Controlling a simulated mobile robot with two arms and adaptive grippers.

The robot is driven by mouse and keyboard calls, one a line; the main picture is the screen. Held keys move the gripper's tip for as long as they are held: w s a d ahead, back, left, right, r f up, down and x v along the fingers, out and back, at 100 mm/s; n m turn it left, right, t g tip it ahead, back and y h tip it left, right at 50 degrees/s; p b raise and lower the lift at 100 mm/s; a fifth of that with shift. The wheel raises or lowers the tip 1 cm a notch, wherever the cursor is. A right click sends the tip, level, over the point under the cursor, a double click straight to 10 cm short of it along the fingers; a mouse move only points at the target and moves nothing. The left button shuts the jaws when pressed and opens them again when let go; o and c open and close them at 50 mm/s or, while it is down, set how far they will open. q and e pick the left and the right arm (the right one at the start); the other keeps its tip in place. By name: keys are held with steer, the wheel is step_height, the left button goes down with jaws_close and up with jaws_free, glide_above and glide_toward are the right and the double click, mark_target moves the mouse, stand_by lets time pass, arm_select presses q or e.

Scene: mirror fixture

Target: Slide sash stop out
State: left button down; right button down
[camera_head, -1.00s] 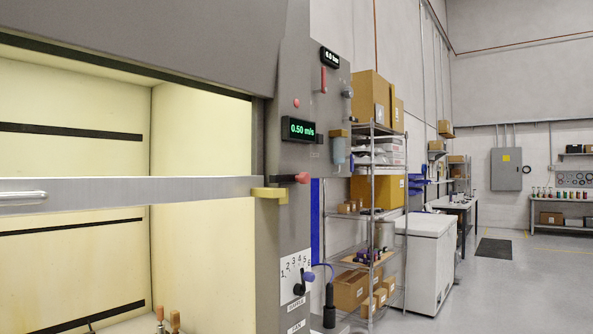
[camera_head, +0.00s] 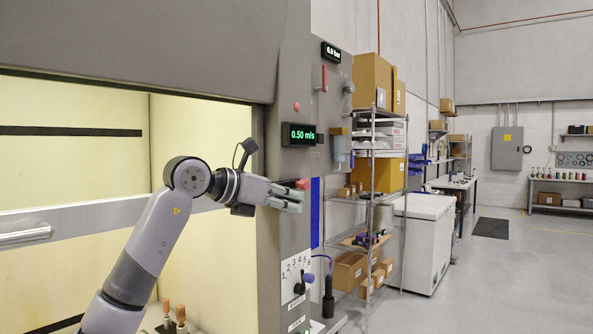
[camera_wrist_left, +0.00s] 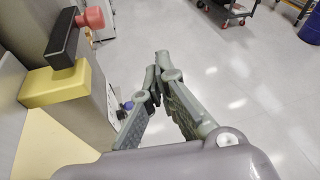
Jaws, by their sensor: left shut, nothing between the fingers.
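The sash stop looks to be the yellow block (camera_wrist_left: 55,84) on the fume hood's right post, seen at the left of the left wrist view. A black bar (camera_wrist_left: 64,42) with a red knob (camera_wrist_left: 91,17) sits beside it. In the head view my gripper covers the yellow block, and only the red knob (camera_head: 301,184) shows by the fingers. My left gripper (camera_head: 299,197) points right in front of the post. Its fingertips meet, empty, in the left wrist view (camera_wrist_left: 157,72), apart from the block and to its right. My right gripper is not in view.
The silver sash bar (camera_head: 90,218) crosses the hood opening behind my left arm. A green 0.50 m/s display (camera_head: 299,134) is above the gripper. A wire shelf (camera_head: 365,205) with boxes and a white chest freezer (camera_head: 424,240) stand to the right.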

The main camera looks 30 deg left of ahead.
arm_select(q)
steer(key=s+a+r+n+t+y, duration=0.1)
steer(key=s+a+r+y, duration=0.2)
steer(key=s+a+r, duration=0.2)
steer(key=shift+r+y, duration=0.4)
steer(key=shift+r, duration=0.35)
steer(key=shift+w+a+p, duration=0.1)
steer(key=shift+w+p, duration=0.05)
steer(key=shift+p, duration=0.15)
steer(key=p, duration=0.6)
glide_toward(304, 183)
steer(key=x, duration=0.6)
steer(key=shift+w, duration=0.15)
steer(key=shift+w+f, duration=0.25)
steer(key=shift+w, duration=0.2)
steer(key=shift+r, duration=0.1)
